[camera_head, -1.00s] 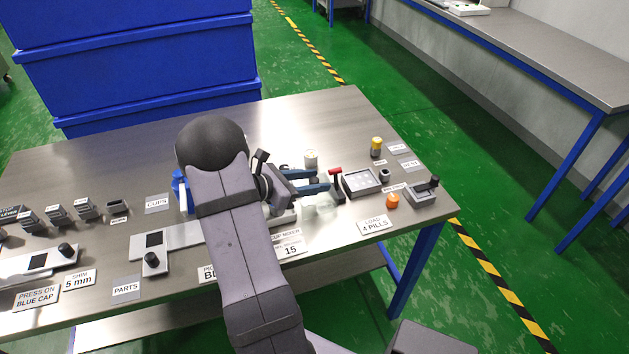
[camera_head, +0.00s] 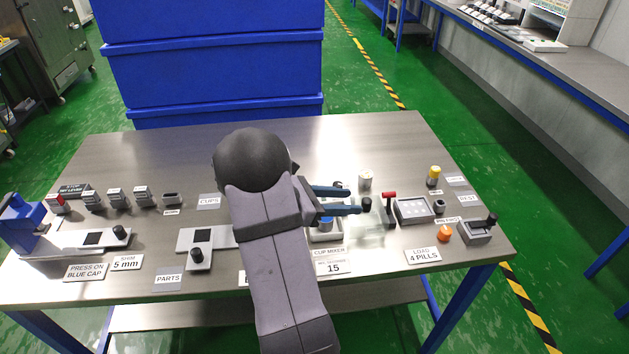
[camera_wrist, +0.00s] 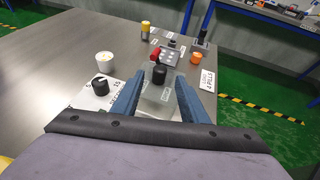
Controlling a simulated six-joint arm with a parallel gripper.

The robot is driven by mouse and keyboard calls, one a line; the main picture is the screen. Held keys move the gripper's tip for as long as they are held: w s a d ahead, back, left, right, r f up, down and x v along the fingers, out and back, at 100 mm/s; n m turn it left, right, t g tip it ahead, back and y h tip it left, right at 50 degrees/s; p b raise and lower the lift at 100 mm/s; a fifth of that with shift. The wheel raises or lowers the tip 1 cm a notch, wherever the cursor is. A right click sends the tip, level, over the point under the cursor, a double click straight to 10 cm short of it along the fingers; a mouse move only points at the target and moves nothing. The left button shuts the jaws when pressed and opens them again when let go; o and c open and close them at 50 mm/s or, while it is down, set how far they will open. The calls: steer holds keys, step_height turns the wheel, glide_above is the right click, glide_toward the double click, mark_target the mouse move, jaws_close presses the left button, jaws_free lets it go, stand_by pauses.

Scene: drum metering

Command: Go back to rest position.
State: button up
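My gripper (camera_head: 352,198) is held above the right half of the steel table (camera_head: 390,135), its two blue fingers pointing right. The fingers are apart with nothing visible between them in the head view. In the wrist view my gripper (camera_wrist: 160,82) shows the same gap, and a black knob (camera_wrist: 159,75) appears between the tips, apparently beyond them. My arm covers part of the table's middle. The cup mixer (camera_head: 326,232) with a blue top is just below the fingers.
A red-handled lever (camera_head: 389,205), a pill tray (camera_head: 414,209), an orange piece (camera_head: 445,233) and a yellow-capped bottle (camera_head: 433,176) stand to the right. A white cup (camera_head: 365,179) is behind the fingers. Blue crates (camera_head: 210,75) stand behind the table. The back table surface is clear.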

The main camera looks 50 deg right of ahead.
steer(key=a+m+t+y+p, duration=0.2)
steer(key=a+m+y, duration=0.4)
steer(key=a, duration=1.4)
steer(key=a+m+t+y+p, duration=0.2)
steer(key=a+m+t+y, duration=0.2)
steer(key=a, duration=1.6)
steer(key=shift+w+a+f+m+t+y+p, duration=0.2)
steer(key=shift+a+m+t+y+p, duration=0.2)
steer(key=shift+m+y, duration=0.55)
step_height(320, 180, down, 33)
steer(key=b, duration=3.3)
steer(key=shift+r, duration=0.2)
